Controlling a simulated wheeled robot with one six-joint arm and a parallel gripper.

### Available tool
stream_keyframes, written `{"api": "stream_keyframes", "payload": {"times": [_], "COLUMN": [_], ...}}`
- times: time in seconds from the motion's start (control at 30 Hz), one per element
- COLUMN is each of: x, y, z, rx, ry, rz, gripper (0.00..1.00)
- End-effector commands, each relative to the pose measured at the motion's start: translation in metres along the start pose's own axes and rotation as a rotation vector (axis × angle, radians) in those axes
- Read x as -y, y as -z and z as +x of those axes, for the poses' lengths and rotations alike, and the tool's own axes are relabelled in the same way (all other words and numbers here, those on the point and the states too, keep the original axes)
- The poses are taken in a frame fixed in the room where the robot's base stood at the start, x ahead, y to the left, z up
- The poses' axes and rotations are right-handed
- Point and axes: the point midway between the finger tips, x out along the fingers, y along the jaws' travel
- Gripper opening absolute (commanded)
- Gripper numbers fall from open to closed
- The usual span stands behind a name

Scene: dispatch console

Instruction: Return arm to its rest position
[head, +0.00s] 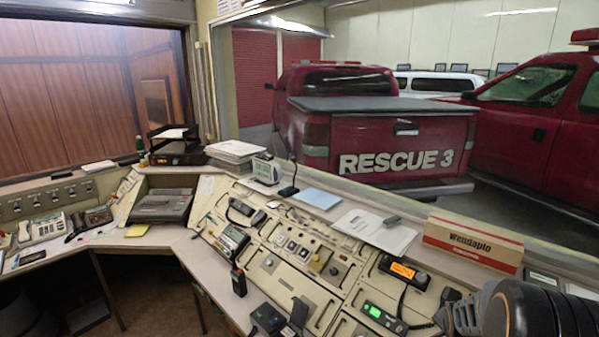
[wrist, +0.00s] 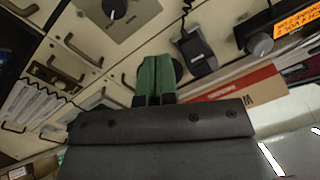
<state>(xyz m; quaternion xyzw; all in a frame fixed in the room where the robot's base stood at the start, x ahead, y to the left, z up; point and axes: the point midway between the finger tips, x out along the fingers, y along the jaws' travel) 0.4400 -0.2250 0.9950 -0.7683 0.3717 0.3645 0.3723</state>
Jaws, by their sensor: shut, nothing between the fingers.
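My gripper shows in the wrist view, with its green fingers (wrist: 156,78) shut together and nothing between them. It is in front of the console panel (wrist: 110,65), apart from it as far as I can tell. In the head view, part of my dark arm (head: 530,312) shows at the lower right corner. The gripper itself is not clearly visible there.
The dispatch console (head: 290,245) has radios, knobs and handsets. A Wendaplo box (head: 472,242) stands on the ledge close to my arm. Papers (head: 375,232) and a blue pad (head: 317,198) lie on the ledge. A window separates red trucks (head: 385,140) behind.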

Motion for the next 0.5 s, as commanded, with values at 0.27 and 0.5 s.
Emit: {"api": "stream_keyframes", "payload": {"times": [0.27, 0.5], "x": [0.003, 0.010], "y": [-0.100, -0.151], "z": [-0.137, -0.214], "rx": [0.327, 0.360], "ry": [-0.050, 0.096], "rz": [-0.770, -1.004], "gripper": [0.00, 0.00]}}
